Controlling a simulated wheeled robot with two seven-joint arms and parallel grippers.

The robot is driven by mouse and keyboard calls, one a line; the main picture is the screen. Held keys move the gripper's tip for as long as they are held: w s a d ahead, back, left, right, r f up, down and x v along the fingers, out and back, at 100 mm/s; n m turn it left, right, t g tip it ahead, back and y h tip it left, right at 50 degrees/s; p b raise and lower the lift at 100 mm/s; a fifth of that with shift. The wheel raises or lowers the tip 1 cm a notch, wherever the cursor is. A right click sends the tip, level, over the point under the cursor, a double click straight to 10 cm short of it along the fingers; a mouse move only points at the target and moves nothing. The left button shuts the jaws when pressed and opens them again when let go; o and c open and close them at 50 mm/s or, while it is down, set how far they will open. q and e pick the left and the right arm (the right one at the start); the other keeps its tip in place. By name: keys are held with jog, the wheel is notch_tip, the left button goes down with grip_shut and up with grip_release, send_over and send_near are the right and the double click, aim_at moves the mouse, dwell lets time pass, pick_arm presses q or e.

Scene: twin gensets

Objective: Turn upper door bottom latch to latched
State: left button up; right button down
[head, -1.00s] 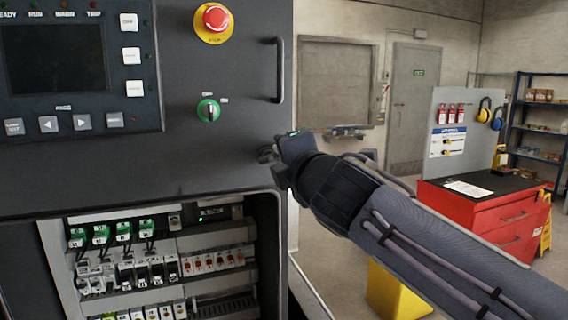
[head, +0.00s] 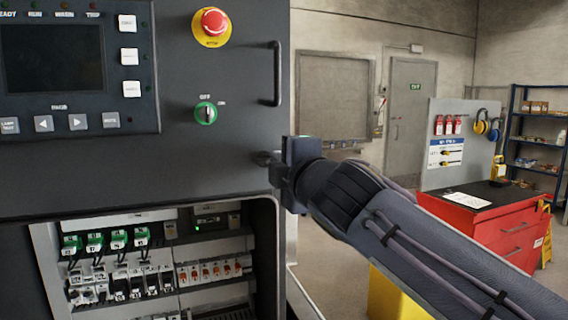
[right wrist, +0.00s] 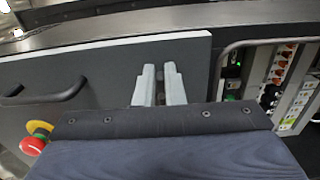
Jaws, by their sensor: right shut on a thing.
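The upper door (head: 215,155) is a dark grey panel with a screen, and it looks flush above the open lower bay. Its bottom latch (head: 264,157) is a small dark fitting near the door's lower right corner. My right gripper (head: 272,162) reaches in from the right and is shut on the latch. In the right wrist view, the two pale fingers of my right gripper (right wrist: 160,72) point at the face of the upper door (right wrist: 110,75), near its edge. The latch is mostly hidden by the gripper, so its exact angle is unclear. My left gripper is out of view.
A red emergency stop (head: 211,24), a green rotary switch (head: 206,113) and a door handle (head: 277,73) sit above the latch. Below is an open bay with breakers (head: 118,270). A red tool cabinet (head: 490,225) stands back right.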

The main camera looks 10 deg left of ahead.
jog(key=shift+s+a+f, duration=0.15)
jog(key=shift+a+f, duration=0.1)
jog(key=shift+a, duration=0.1)
jog(key=c, duration=1.6)
grip_release()
jog(key=shift+o, duration=1)
jog(key=shift+a+r, duration=0.1)
jog(key=shift+a, duration=0.05)
jog(key=b+v, duration=0.2)
jog(key=v, duration=0.6)
